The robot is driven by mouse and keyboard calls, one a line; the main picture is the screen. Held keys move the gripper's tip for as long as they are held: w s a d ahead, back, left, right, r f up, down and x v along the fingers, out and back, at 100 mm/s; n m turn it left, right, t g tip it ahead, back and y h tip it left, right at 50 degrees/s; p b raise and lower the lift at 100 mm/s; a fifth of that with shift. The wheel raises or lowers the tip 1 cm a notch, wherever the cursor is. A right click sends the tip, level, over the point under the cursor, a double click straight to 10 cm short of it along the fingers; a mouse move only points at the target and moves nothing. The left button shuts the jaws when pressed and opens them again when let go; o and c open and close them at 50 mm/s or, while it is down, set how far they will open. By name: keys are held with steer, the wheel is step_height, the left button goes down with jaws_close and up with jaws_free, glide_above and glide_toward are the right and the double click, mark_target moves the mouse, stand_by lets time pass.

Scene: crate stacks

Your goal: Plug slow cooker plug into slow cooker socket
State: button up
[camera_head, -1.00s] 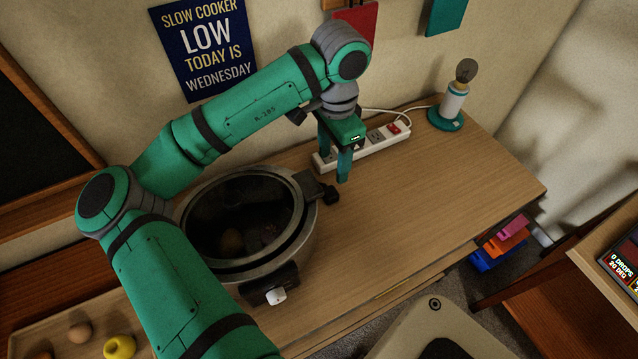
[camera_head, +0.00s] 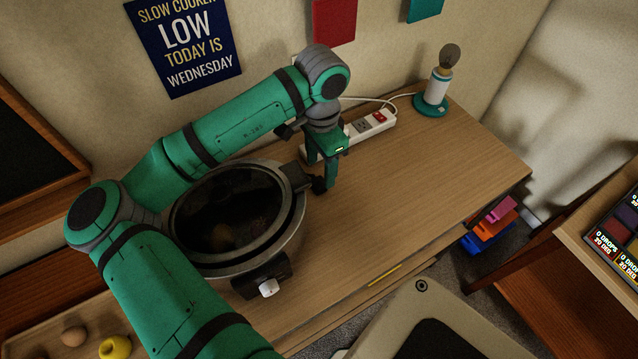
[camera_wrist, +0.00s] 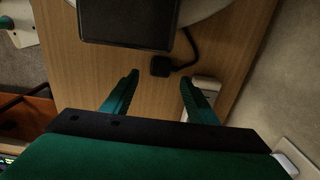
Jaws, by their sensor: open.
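The slow cooker (camera_head: 296,235) stands on the wooden desk with a dark glass lid. Its black plug (camera_head: 319,185) lies on the desk beside the cooker's right handle. In the wrist view the plug (camera_wrist: 160,66) has a short black cord curving away to the right. My gripper (camera_head: 321,172) is open and points down over the plug. In the wrist view my two fingertips (camera_wrist: 160,80) are apart, with the plug just beyond the gap between them. The white power strip (camera_head: 357,129) with a red switch lies behind my gripper, which hides part of it. No slow cooker socket can be told apart.
A lamp (camera_head: 433,96) with a teal base stands at the desk's back right. White cords run along the wall behind the strip. The desk (camera_head: 420,180) right of my gripper is clear. A tray with an egg and a yellow object sits at lower left.

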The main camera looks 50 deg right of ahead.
mark_target(319, 183)
steer(key=f, duration=0.4)
steer(key=shift+w+a+f, duration=0.2)
steer(key=shift+a+f, duration=0.05)
steer(key=shift+f, duration=0.1)
steer(key=shift+s+d+f, duration=0.1)
steer(key=shift+s+f, duration=0.05)
steer(key=shift+f, duration=0.1)
steer(key=c, duration=1.1)
